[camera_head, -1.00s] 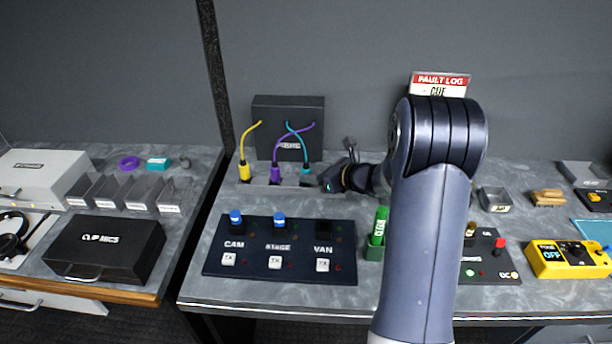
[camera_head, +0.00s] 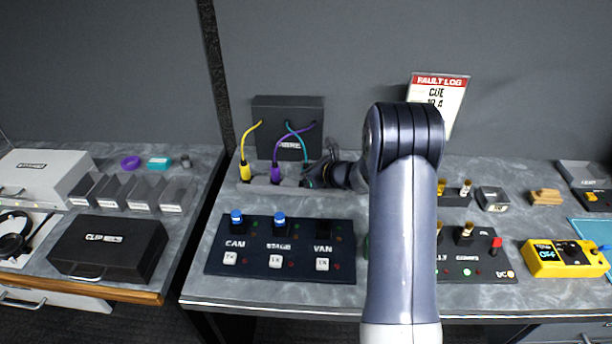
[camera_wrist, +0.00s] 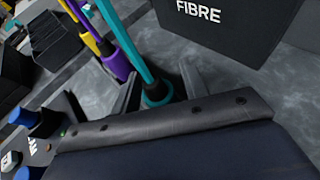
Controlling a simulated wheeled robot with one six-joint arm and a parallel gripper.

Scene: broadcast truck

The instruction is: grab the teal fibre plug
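The teal fibre plug (camera_wrist: 156,92) stands in the rack in front of the FIBRE box, its teal cable (camera_wrist: 124,38) rising from it. In the wrist view it is between the two fingers of my gripper (camera_wrist: 158,92), which look open, with a gap visible on each side. In the head view my gripper (camera_head: 310,178) reaches in from the right at the plug's place and hides most of the plug. The teal cable (camera_head: 296,136) shows above it, crossing the purple one.
The purple plug (camera_head: 275,174) and yellow plug (camera_head: 245,171) stand to the left in the same rack (camera_head: 259,184). The black FIBRE box (camera_wrist: 225,30) is behind. A switch panel (camera_head: 262,263) with blue-capped knobs lies in front. A fault log sign (camera_head: 440,96) stands at the back.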

